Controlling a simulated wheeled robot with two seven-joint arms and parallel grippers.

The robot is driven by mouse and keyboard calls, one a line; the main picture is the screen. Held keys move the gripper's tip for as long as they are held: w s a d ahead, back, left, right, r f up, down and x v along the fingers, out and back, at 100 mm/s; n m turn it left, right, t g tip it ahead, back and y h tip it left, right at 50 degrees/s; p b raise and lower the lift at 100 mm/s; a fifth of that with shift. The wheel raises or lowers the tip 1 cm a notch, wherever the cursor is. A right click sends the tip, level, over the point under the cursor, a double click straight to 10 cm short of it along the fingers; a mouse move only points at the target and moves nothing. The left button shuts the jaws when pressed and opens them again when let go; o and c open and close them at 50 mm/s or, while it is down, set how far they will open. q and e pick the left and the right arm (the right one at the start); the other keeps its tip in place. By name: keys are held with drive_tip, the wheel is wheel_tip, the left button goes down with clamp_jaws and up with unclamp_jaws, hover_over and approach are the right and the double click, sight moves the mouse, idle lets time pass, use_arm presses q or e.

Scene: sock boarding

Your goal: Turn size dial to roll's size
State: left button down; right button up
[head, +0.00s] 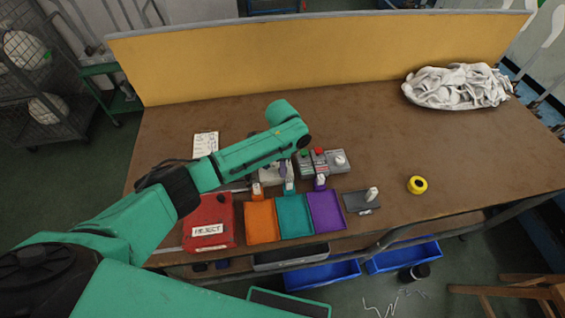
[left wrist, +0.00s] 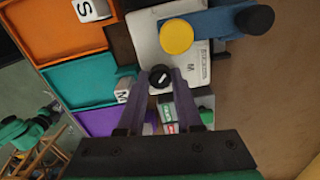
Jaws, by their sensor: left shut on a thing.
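In the left wrist view a small round black dial (left wrist: 160,77) with a white pointer mark sits at the edge of a pale device (left wrist: 150,42). The two fingers of my left gripper (left wrist: 161,82) are closed on the dial from both sides. A letter M is printed on the device's label. In the head view my left gripper (head: 285,172) is over the device behind the trays, and my forearm hides most of the device. A yellow roll-like ring (head: 417,185) with a dark centre lies alone on the table at right. My right gripper is not seen.
Orange (head: 262,222), teal (head: 294,217) and purple (head: 326,211) trays line the front edge, beside a red REJECT box (head: 209,222). A button box (head: 312,161) stands right of my gripper. White fabric (head: 457,86) lies back right. The table's middle right is clear.

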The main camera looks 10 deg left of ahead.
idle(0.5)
use_arm(q)
drive_tip(key=c, duration=0.6)
unclamp_jaws()
wheel_tip(320, 180, up, 15)
drive_tip(key=shift+f+b, duration=0.15)
drive_tip(key=shift+b, duration=0.75)
drive_tip(key=shift+f, duration=0.1)
